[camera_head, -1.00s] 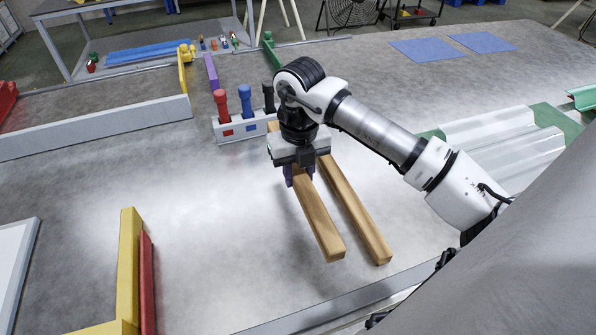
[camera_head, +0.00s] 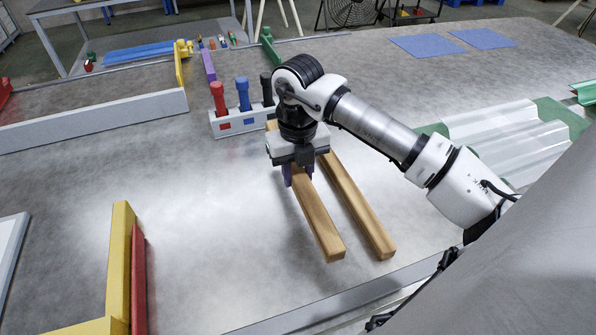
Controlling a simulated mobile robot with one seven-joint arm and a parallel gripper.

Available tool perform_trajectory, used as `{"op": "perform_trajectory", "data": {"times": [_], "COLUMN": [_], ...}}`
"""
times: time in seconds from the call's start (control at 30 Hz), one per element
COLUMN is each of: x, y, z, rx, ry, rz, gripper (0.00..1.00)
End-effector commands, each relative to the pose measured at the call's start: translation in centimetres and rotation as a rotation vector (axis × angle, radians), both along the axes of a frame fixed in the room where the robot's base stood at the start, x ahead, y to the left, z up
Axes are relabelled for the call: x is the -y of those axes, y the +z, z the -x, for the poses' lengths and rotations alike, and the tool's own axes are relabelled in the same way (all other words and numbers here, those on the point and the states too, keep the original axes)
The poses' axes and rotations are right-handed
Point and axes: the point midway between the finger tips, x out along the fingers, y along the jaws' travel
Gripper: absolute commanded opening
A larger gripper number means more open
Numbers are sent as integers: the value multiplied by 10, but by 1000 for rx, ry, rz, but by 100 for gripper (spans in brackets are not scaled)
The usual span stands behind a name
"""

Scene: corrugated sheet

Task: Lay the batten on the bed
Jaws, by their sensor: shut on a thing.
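My gripper (camera_head: 297,166) points down and is shut on a wooden batten (camera_head: 317,215), gripping it near its far end. The batten is long and square in section, its near end toward the table's front edge. How far it is above the table is hard to tell. A second, similar batten (camera_head: 360,212) lies just right of it, roughly parallel, with a narrow gap at the near end. The far ends of both are partly hidden by my gripper. A green bed (camera_head: 562,116) with a pale corrugated sheet (camera_head: 510,135) on it is at the right, partly hidden by my arm.
A grey rack (camera_head: 224,126) with red, blue and black handled tools stands behind my gripper. A yellow frame (camera_head: 121,255) with a red strip (camera_head: 139,280) is at front left. A long grey rail (camera_head: 95,121) lies at left. Two blue mats (camera_head: 428,47) lie at back right.

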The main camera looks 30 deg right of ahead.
Motion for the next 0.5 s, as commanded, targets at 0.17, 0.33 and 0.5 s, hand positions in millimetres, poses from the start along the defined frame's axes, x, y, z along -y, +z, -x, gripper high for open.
{"op": "perform_trajectory", "data": {"times": [0.17,0.33,0.5], "x": [0,0,0], "y": [-16,-28,-39], "z": [0,0,0], "rx": [0,0,1], "ry": [0,-1,-1], "rz": [1,1,1], "gripper": [0,0,0]}}
